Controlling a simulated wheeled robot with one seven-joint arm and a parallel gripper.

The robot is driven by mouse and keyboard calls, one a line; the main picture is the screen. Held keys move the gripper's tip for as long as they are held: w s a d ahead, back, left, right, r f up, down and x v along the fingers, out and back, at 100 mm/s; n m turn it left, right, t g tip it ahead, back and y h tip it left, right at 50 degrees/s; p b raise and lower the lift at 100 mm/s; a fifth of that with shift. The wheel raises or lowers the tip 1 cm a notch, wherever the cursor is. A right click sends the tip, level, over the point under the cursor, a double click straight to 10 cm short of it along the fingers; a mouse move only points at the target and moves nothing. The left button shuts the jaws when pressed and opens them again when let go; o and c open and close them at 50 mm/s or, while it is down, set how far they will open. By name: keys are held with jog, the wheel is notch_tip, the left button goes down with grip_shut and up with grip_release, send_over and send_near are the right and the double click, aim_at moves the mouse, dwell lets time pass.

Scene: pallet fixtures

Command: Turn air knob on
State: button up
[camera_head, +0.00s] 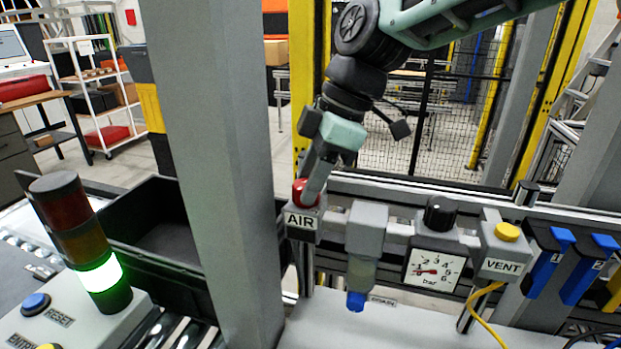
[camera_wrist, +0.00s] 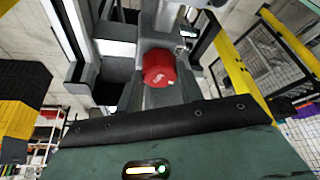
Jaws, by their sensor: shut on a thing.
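The red air knob (camera_head: 304,193) sits on top of the grey block labelled AIR (camera_head: 301,222), left of the middle in the head view. My gripper (camera_head: 309,190) reaches down onto the knob from above and is shut on it, hiding part of it. The wrist view shows the red knob (camera_wrist: 159,68) at the far end of my gripper, with a small pale mark on its face. The pressure gauge (camera_head: 433,270), marked in bar, is right of the AIR block. Its red needle points to the left side of the dial.
A black regulator knob (camera_head: 440,213) stands above the gauge, and a yellow VENT button (camera_head: 507,231) is farther right. A wide grey post (camera_head: 215,160) rises close on the left. A stack light (camera_head: 82,245) glows green at lower left.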

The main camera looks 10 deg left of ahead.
jog(key=n+p, duration=0.1)
jog(key=n, duration=0.1)
jog(key=n+g, duration=0.1)
jog(key=n, duration=0.1)
jog(key=shift+w+a+r+n+g+h+p, duration=0.1)
jog(key=shift+w+r+n+g+h+p, duration=0.05)
jog(key=shift+n+g+h+p, duration=0.2)
jog(key=shift+w+a+n+g+h+p, duration=0.1)
jog(key=shift+n+g+h+p, duration=0.3)
jog(key=shift+n+p, duration=0.65)
jog(key=shift+n+g+h+p, duration=0.15)
jog(key=shift+n+h+p, duration=0.3)
jog(key=shift+n, duration=1.05)
jog(key=o, duration=1)
jog(key=v, duration=1.7)
jog(key=shift+b, duration=0.3)
